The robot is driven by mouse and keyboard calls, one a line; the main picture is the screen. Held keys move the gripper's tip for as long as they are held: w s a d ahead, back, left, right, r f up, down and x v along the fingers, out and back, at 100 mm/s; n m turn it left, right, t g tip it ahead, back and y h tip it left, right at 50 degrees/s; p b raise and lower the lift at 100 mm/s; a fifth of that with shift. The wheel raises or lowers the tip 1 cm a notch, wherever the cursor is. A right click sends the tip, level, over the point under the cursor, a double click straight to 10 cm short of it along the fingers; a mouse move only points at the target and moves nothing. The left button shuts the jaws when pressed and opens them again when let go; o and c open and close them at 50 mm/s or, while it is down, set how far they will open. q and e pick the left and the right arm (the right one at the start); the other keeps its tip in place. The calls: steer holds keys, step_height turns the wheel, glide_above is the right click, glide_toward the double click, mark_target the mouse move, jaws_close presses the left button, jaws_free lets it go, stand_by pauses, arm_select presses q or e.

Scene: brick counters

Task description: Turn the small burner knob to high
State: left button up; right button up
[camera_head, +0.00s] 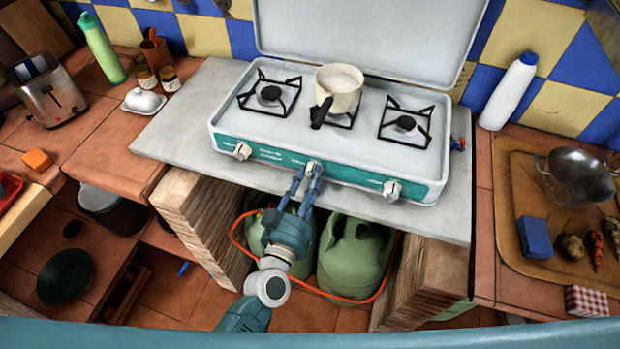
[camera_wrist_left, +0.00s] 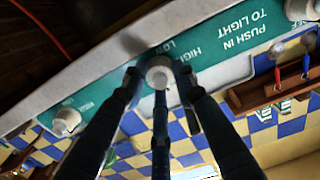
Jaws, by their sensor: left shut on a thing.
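The white camping stove (camera_head: 225,138) with a teal front panel stands on a grey slab, lid up. It has three white knobs: left (camera_head: 242,151), middle (camera_head: 314,167) and right (camera_head: 392,189). My left gripper (camera_head: 309,170) reaches up from below and is shut on the middle knob. In the left wrist view the fingers close around this knob (camera_wrist_left: 160,72), next to "HIGH" and "LOW" print. The fingers partly cover the knob, and I cannot tell its setting. A cream saucepan (camera_head: 340,90) stands on the middle burner, its dark handle towards the front. My right gripper is not in view.
Green gas bottles (camera_head: 355,258) with an orange hose (camera_head: 340,298) stand below the stove, near my left arm. A toaster (camera_head: 48,92) and green bottle (camera_head: 101,48) are at left. A wooden tray (camera_head: 515,185) with a metal pan (camera_head: 577,178) is at right.

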arm_select(q)
steer(key=n, duration=0.2)
steer(key=shift+r+n, duration=0.2)
steer(key=shift+n, duration=0.2)
steer(key=n, duration=0.5)
steer(key=shift+w+a+n, duration=0.1)
steer(key=shift+n, duration=0.2)
steer(key=n+b, duration=0.1)
steer(key=n, duration=0.3)
steer(key=shift+a+n+b, duration=0.1)
steer(key=shift+n+b, duration=0.35)
steer(key=shift+n, duration=1.95)
steer(key=o, duration=0.9)
steer(key=shift+c, duration=0.2)
steer(key=shift+f, duration=0.15)
